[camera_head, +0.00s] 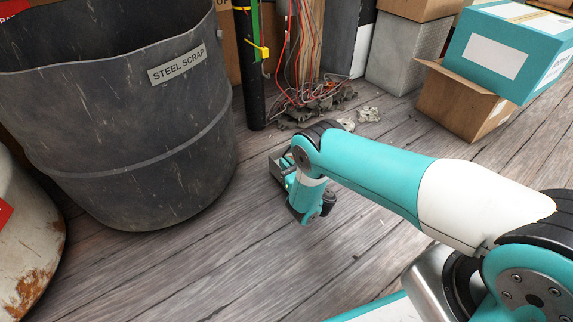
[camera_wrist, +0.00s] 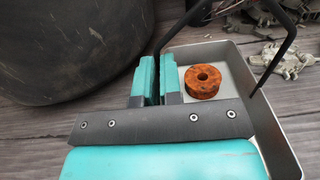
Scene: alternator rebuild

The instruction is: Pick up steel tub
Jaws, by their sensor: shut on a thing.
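The steel tub (camera_wrist: 235,62) is a shallow grey metal pan with a dark handle (camera_wrist: 273,52) rising over it, seen in the wrist view. A rusty orange ring (camera_wrist: 202,81) lies inside it. In the head view a small grey piece of the tub (camera_head: 276,168) shows beside my gripper, low near the floor. The rest is hidden behind my arm. I cannot tell whether the tub touches the floor.
A large dark bin labelled steel scrap (camera_head: 125,130) stands close on the left. Loose scrap and wires (camera_head: 310,105) lie behind my gripper. Cardboard and teal boxes (camera_head: 465,95) are at the back right. The plank floor (camera_head: 230,260) in front is clear.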

